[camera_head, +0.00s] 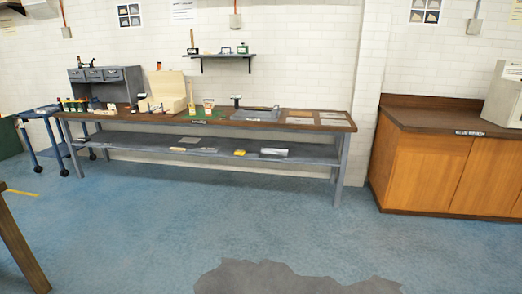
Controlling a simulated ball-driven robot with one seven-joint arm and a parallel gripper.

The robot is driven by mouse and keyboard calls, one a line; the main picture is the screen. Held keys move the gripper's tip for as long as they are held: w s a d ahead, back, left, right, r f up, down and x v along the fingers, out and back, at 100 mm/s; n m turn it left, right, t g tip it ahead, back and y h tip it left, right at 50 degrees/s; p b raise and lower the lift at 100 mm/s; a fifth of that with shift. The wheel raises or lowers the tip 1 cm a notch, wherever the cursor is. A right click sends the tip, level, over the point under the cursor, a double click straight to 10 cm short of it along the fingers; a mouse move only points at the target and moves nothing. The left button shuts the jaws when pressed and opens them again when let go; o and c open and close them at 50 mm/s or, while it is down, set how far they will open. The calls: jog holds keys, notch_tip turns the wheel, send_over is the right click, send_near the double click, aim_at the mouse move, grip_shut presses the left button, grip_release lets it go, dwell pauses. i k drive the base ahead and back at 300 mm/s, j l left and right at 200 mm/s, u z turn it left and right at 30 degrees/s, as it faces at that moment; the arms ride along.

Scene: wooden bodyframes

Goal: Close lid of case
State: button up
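A cream-coloured case (165,103) stands on the long workbench against the far wall, left of the bench's middle. A panel of the same colour, which looks like its raised lid (166,83), stands up at its back, so the case appears open. The case is small and far off, and its inside is hidden. Small items stand close in front of it and beside it. My gripper is not in view.
The long workbench (335,123) has a grey lower shelf (220,151). A grey drawer unit (108,78) stands left of the case. A blue cart (52,140) is at the left, wooden cabinets (430,170) at the right. The blue floor (180,220) before the bench is clear.

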aim_at(171, 83)
jog(key=i+u, duration=0.3)
jog(key=i, duration=0.65)
jog(key=i+l+u, duration=0.1)
jog(key=i+u, duration=0.2)
jog(key=i, duration=2.7)
jog(key=i+l+u, duration=0.1)
jog(key=i+u, duration=0.15)
jog(key=i, duration=0.9)
